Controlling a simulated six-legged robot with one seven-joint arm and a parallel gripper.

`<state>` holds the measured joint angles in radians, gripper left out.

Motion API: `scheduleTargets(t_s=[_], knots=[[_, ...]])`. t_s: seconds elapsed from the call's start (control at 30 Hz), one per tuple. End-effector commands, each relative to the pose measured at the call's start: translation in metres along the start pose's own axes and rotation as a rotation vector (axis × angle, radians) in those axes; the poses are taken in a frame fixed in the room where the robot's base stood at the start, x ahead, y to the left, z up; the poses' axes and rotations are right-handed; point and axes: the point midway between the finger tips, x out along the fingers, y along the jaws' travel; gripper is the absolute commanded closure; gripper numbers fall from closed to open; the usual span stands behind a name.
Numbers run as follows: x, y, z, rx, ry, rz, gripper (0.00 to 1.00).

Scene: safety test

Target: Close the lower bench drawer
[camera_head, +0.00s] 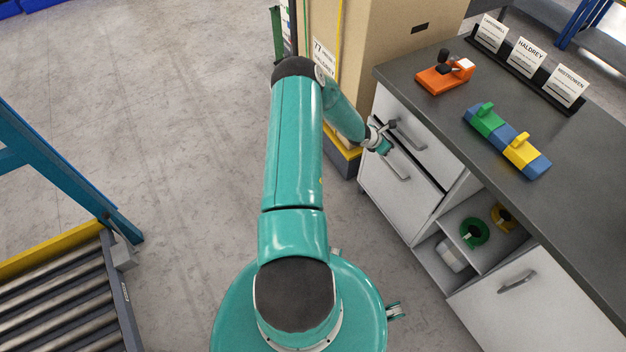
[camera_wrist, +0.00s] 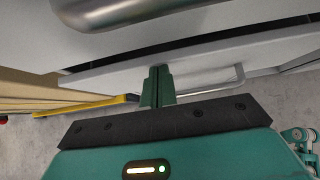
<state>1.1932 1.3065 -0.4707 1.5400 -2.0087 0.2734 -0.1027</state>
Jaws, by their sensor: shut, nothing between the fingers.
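The lower drawer (camera_head: 385,187) is a white front under the dark bench top in the head view, with a grey bar handle. A dark gap along its top edge shows that it stands slightly open. In the wrist view its pale top edge (camera_wrist: 210,55) and its handle (camera_wrist: 222,86) show. My gripper (camera_head: 385,147) is at the upper part of this front, left of the handle. In the wrist view its green fingers (camera_wrist: 158,82) are shut and empty, close against the drawer's front edge; I cannot tell whether they touch.
The upper drawer (camera_head: 422,140) sits just above; its handle (camera_wrist: 125,12) looms close in the wrist view. A cardboard box (camera_head: 375,40) stands behind, left of the bench. Open shelves (camera_head: 425,250) lie to the right. Floor is clear at left, before a roller conveyor (camera_head: 70,300).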

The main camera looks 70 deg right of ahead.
Motion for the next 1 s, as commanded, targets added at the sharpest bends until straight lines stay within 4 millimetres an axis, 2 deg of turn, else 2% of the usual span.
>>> scheduleTargets(t_s=[0.2, 0.63, 0.87, 1.0], knots=[[0.012, 0.000, 0.010, 0.000, 0.000, 0.000, 1.00], [0.015, -0.002, 0.017, 0.001, -0.008, -0.002, 1.00], [0.010, 0.001, 0.013, 0.001, -0.009, -0.003, 1.00], [0.000, 0.008, 0.003, 0.000, -0.007, -0.001, 1.00]])
